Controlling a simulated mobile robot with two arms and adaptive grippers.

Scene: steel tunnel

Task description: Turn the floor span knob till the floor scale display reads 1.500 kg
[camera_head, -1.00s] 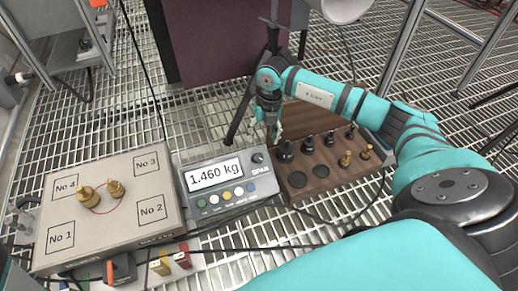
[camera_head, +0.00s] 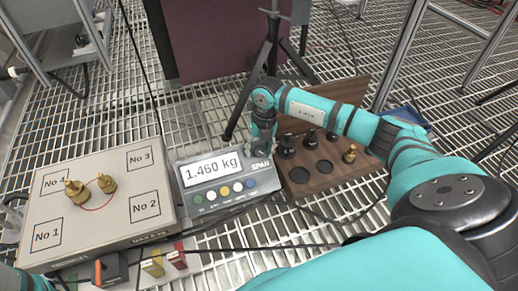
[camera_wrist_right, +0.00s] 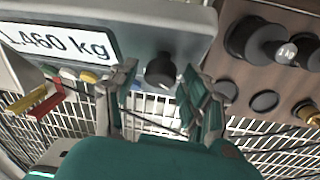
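The floor scale display (camera_head: 211,169) reads 1.460 kg on a grey console with a row of coloured buttons. The black span knob (camera_wrist_right: 160,70) sits at the console's right end. In the head view my right gripper (camera_head: 262,148) hangs over that end and hides the knob. In the right wrist view my right gripper (camera_wrist_right: 158,77) is open, with one finger on each side of the knob. Gaps show between the knob and both fingers. My left gripper is not in view.
The scale platform (camera_head: 110,215) carries brass weights (camera_head: 76,194) at its left. A wooden weight box (camera_head: 328,178) with several dark and brass weights stands close right of the console. Black cables run across the grating. A tripod (camera_head: 270,45) stands behind.

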